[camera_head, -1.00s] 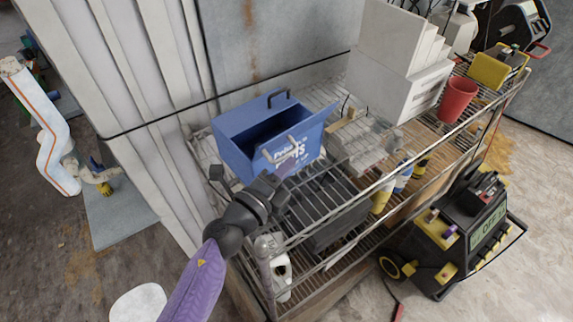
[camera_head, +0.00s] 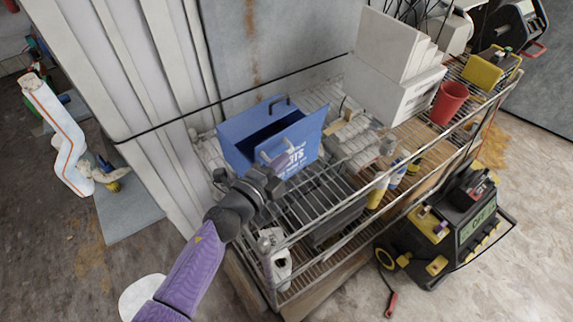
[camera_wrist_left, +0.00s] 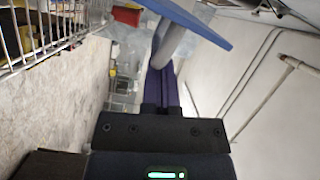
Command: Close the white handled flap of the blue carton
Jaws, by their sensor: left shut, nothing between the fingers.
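The blue carton (camera_head: 238,150) stands on the top wire shelf. Its flap with white lettering (camera_head: 298,150) leans outward on the near right side, and the carton's dark inside shows behind it. The flap's white handle (camera_head: 277,153) faces me. Another blue flap with a dark handle (camera_head: 279,103) is at the back. My left gripper (camera_head: 283,166) is shut and empty, just in front of the lettered flap by the white handle. In the left wrist view, the purple fingers (camera_wrist_left: 163,85) lie together, close to a pale handle (camera_wrist_left: 170,42) under a blue panel (camera_wrist_left: 200,22); contact cannot be told.
White boxes (camera_head: 390,85) and a red cup (camera_head: 449,103) stand right of the carton. Wire shelf rails (camera_head: 335,213) run close to my left arm. A yellow-and-black machine (camera_head: 445,232) stands on the floor at right. Ribbed panels (camera_head: 160,100) rise at left.

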